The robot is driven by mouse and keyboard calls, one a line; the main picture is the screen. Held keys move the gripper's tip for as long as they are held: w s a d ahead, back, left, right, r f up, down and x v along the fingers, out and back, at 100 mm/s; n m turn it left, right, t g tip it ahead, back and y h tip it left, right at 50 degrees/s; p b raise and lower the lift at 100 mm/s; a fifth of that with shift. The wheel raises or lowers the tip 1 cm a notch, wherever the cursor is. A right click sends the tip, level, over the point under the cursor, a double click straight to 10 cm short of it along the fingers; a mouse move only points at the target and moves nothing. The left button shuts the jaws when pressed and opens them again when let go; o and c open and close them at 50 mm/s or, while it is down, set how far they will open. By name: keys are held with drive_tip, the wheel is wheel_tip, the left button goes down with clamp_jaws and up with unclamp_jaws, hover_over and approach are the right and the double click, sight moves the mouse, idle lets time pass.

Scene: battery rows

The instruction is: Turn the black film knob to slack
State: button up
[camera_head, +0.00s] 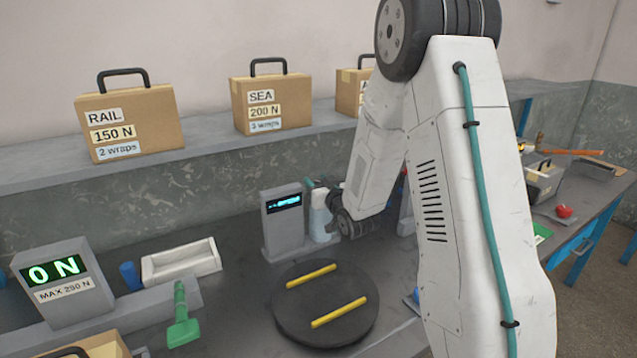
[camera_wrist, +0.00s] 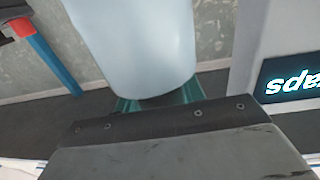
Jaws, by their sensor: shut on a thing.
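The pale blue-white film roll (camera_head: 321,222) stands upright beside the grey post with a lit display (camera_head: 283,228). In the wrist view the film roll (camera_wrist: 140,45) fills the upper middle. My gripper (camera_wrist: 158,100) has its teal fingers at the roll's end, one on each side of a dark piece that looks like the black film knob (camera_wrist: 160,101). It is shut on that piece. The knob's setting marks cannot be seen. In the head view my gripper is small and partly hidden by my wrist, at the top of the roll.
A dark turntable (camera_head: 290,325) with two yellow bars lies in front. A force gauge (camera_head: 62,285) reads 0 N. A white tray (camera_head: 181,262) and green tool (camera_head: 183,328) are at left. Labelled boxes, RAIL (camera_head: 128,122) and SEA (camera_head: 271,103) among them, stand on the shelf.

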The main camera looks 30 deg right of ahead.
drive_tip(key=shift+n+y, duration=0.3)
drive_tip(key=shift+y, duration=0.1)
